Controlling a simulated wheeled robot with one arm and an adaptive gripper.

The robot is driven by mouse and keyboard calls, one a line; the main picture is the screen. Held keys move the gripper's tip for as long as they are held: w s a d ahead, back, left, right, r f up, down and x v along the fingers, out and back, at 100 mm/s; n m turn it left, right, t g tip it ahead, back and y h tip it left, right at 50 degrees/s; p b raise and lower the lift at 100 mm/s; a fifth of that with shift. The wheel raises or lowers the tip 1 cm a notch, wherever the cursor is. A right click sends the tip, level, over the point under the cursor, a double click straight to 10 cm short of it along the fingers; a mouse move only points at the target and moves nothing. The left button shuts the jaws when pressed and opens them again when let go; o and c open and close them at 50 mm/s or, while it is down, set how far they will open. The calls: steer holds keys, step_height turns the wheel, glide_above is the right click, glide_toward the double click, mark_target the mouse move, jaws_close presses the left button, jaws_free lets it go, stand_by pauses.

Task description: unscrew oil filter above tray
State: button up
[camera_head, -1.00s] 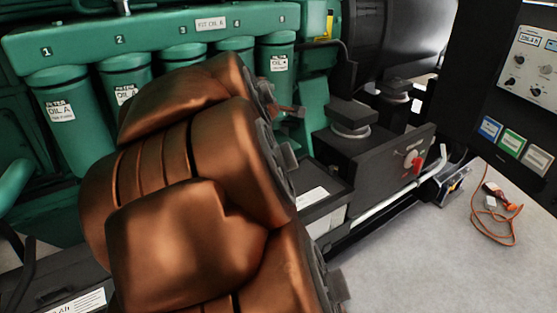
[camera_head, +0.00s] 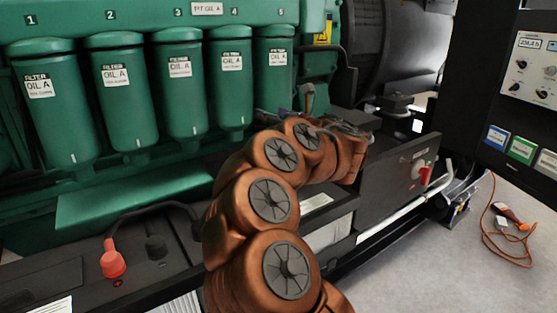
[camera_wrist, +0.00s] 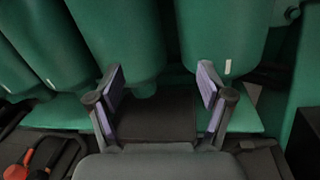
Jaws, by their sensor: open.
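Several green oil filters hang in a row under a numbered header (camera_head: 150,12) in the head view. Filters 1 (camera_head: 58,110), 2 (camera_head: 124,95), 3 (camera_head: 180,90), 4 (camera_head: 231,85) and 5 (camera_head: 278,70) carry white labels reading OIL A. A flat green tray (camera_head: 125,196) lies below them. In the wrist view my gripper (camera_wrist: 160,82) is open, its two purple-padded fingers apart with nothing between them. One filter (camera_wrist: 120,40) is beyond the left finger and another (camera_wrist: 222,30) beyond the right one. The tray (camera_wrist: 55,113) shows lower down. My arm hides the gripper in the head view.
A red-capped battery terminal (camera_head: 113,262) with a black cable is in front of the tray. A dark box with a red switch (camera_head: 425,172) stands right of my arm. A control panel (camera_head: 530,70) is at far right. An orange cable (camera_head: 512,230) lies on the floor.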

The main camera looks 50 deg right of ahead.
mark_target(240, 137)
steer(key=s+a+f+n+y+b, duration=0.2)
steer(key=s+f+n+y, duration=0.25)
steer(key=f, duration=0.35)
steer(key=w+p, duration=0.3)
steer(key=w, duration=0.2)
steer(key=w+p, duration=0.4)
steer(key=w, duration=0.1)
steer(key=w+a+p, duration=0.1)
steer(key=w+p, duration=0.3)
steer(key=w, duration=0.1)
steer(key=shift+w, duration=0.2)
steer(key=shift+w+f+p, duration=0.2)
steer(key=shift+w+p, duration=0.1)
steer(key=shift+w, duration=0.45)
steer(key=shift+f+h, duration=0.1)
steer(key=shift+h, duration=0.35)
steer(key=shift+m+h+b, duration=0.3)
steer(key=shift+m+h, duration=0.15)
steer(key=shift+h, duration=0.05)
